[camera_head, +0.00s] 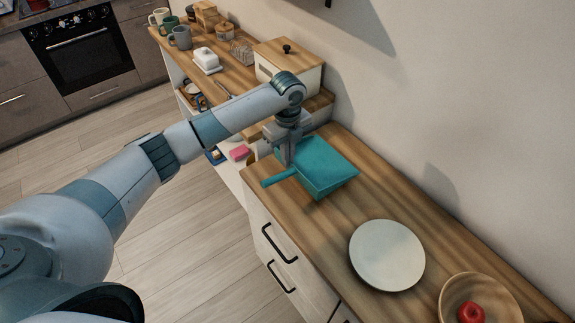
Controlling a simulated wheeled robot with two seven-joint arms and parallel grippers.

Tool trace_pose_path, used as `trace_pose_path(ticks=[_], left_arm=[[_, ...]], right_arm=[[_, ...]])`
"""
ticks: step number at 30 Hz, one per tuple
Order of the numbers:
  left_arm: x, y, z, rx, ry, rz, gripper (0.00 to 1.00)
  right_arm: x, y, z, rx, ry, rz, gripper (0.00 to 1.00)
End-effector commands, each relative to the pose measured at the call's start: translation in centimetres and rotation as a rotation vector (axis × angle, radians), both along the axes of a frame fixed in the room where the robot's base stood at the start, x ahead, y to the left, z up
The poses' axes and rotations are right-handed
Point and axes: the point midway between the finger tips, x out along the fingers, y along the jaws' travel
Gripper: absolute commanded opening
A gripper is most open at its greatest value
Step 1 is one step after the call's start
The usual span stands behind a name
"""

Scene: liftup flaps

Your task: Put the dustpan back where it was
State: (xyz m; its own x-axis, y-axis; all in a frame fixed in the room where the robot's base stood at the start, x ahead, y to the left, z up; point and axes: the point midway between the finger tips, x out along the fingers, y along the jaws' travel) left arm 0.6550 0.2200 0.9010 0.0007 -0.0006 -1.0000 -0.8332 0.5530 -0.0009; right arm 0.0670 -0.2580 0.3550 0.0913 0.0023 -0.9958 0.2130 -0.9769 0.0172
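The teal dustpan (328,170) is at the left end of the wooden counter. Its handle (275,180) points left and sticks out past the counter's front edge. My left gripper (287,160) points down at the place where the handle meets the pan. Its fingers overlap the dustpan there in the picture. They line up one behind the other, so I cannot tell whether they are closed on it. I also cannot tell whether the dustpan rests on the counter or hangs just above it. My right gripper is not in view.
A white plate (387,255) and a wooden bowl (450,300) with a red apple (471,313) stand on the counter at the right. A bread box (290,62), a butter dish (206,60) and several mugs stand on the shelf unit behind. A pink sponge (239,153) lies lower down.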

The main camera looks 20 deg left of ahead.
Motion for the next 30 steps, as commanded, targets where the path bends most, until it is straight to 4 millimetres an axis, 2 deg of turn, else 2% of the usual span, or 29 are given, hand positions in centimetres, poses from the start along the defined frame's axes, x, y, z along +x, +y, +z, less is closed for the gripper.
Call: trace_pose_path(ticks=[5,13,26,28,29,30], left_arm=[[0.0,0.0,-0.8,0.000,0.001,0.001,0.00],[0.0,0.0,-3.7,0.000,-0.001,0.002,0.00],[0.0,0.0,-4.3,0.000,-0.001,0.001,0.00],[0.0,0.0,-4.3,0.000,-0.001,0.001,0.17],[0.0,0.0,-4.3,0.000,-0.001,0.001,0.21],[0.0,0.0,-4.3,0.000,-0.001,0.001,0.21]], right_arm=[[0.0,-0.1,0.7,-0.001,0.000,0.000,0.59],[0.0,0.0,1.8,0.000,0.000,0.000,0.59],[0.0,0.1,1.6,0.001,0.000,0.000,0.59],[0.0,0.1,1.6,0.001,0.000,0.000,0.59],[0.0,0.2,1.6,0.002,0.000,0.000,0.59],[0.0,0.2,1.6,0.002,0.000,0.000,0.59]])
